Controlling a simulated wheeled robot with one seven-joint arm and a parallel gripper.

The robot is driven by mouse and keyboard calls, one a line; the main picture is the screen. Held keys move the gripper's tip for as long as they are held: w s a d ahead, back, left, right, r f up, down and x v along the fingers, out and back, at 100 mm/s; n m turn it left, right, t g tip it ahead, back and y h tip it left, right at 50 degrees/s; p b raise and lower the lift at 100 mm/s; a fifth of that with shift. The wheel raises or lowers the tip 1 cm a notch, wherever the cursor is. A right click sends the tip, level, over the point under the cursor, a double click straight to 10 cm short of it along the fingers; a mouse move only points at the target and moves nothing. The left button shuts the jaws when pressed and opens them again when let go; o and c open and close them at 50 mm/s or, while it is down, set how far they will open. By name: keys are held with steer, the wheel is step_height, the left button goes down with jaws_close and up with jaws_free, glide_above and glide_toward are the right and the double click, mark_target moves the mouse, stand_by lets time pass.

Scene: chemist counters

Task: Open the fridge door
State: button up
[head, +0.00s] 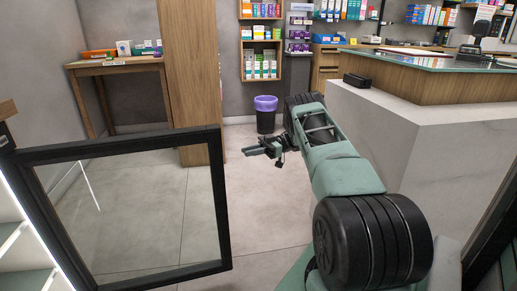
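The fridge door (222,200) is a glass panel in a black frame at the lower left. It stands swung out from the fridge (22,240), whose lit edge and pale shelves show at the far left. The floor shows through the glass. My gripper (250,150) is in the middle of the view, beyond and to the right of the door's free edge, pointing left. It appears apart from the door. The fingers are small and dark, and I cannot tell whether they are open or shut. I see nothing held in them.
A pale stone counter (440,130) with a wooden, glass-topped section stands on the right, close to my arm. A black bin with a purple liner (265,113) stands behind my gripper. A wooden table (115,66) and panel (190,80) are at the back left. Floor between door and counter is clear.

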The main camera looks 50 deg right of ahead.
steer(key=shift+v, duration=1.7)
